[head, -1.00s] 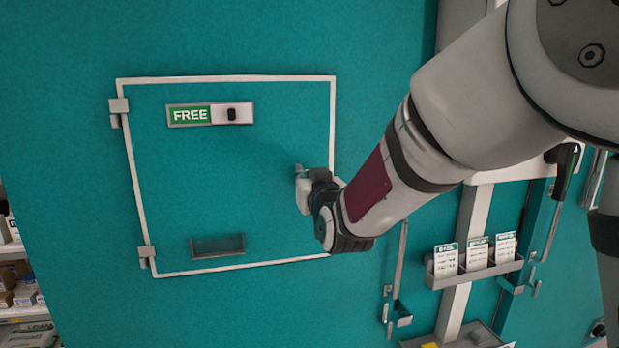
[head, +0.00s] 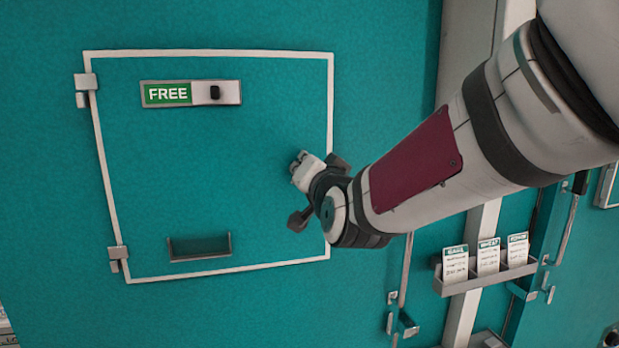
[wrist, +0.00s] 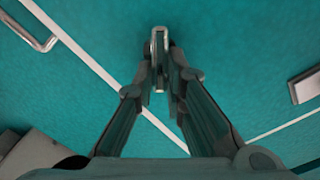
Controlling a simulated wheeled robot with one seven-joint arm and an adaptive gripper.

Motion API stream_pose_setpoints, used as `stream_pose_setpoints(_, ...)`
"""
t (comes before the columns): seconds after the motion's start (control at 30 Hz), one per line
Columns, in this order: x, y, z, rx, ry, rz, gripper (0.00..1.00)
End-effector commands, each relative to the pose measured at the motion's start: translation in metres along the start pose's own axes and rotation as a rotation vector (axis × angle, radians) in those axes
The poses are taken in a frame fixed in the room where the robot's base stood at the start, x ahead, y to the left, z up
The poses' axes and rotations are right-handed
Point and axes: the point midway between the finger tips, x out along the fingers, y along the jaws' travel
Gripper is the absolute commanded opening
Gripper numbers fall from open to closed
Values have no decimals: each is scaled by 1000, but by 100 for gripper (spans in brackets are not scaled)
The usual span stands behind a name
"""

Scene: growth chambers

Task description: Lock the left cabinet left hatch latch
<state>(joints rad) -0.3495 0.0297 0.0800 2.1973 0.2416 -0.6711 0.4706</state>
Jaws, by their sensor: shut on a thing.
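The left hatch (head: 220,200) is a teal panel outlined in white, with a green FREE sign (head: 168,93) at its top and hinges on its left side. It looks closed. My gripper (wrist: 160,72) is at the hatch's right edge; its two fingers are shut on a small silver latch lever (wrist: 158,44). In the head view my gripper (head: 304,170) and wrist hide most of the latch and part of the right edge. I cannot tell from here whether the latch is fully turned.
A card holder (head: 488,276) with labelled cards and a vertical rod handle (head: 405,275) are to the right. A silver handle (wrist: 38,30) shows at the wrist view's upper left. The wall left of the hatch is clear.

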Motion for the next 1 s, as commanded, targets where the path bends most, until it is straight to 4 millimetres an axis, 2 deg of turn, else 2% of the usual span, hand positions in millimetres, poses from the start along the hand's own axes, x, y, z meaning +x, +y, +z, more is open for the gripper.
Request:
stream_pose_setpoints(0.6, 2, 12, 5, 580, 2, -2, 0)
stream_pose_setpoints(1.0, 1, 14, 7, 840, 0, 1, 0)
